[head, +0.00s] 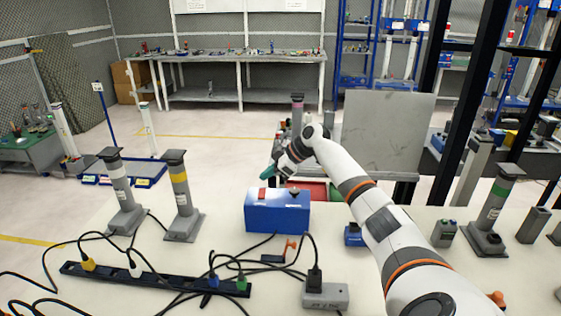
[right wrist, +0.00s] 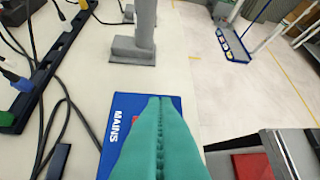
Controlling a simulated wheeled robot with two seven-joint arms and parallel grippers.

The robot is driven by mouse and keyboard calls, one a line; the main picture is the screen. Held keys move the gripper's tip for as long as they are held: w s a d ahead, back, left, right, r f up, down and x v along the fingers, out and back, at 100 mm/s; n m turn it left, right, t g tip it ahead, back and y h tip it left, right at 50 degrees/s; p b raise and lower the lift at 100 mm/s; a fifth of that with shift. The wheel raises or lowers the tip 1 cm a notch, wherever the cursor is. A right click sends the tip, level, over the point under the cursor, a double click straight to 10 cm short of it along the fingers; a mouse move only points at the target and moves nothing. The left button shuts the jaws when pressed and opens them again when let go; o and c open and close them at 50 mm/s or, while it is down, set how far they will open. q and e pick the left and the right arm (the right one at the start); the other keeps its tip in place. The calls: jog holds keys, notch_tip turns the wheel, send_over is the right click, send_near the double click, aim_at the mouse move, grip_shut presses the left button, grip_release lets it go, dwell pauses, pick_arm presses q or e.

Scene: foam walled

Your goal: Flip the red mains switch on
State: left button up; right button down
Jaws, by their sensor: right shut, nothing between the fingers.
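The blue mains box (head: 278,214) stands on the white table in the head view. The red switch (head: 262,193) is on the left of its top, and a dark knob (head: 294,192) is to its right. My right gripper (head: 268,174) has green fingers and is shut and empty, above the red switch with a small gap seen. In the right wrist view the shut fingers (right wrist: 158,105) cover most of the box (right wrist: 116,132), which is marked MAINS. Only a sliver of red shows beside them. Whether they touch the switch cannot be told. My left gripper is not in view.
A black power strip (head: 155,278) with plugs and loose cables lies at the front left. Two grey posts (head: 121,190) (head: 180,192) stand left of the box. A small blue block (head: 354,236) and a grey socket box (head: 326,295) are nearby.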

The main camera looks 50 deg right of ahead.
aim_at(262, 189)
jog(key=f, duration=0.4)
jog(key=shift+w+d+p, duration=0.25)
jog(key=shift+p, duration=0.05)
jog(key=shift+f, duration=0.1)
jog(key=shift+f+b, duration=0.4)
jog(key=shift+b, duration=0.4)
jog(key=shift+d+r, duration=0.1)
jog(key=shift+r, duration=0.1)
jog(key=shift+p, duration=0.3)
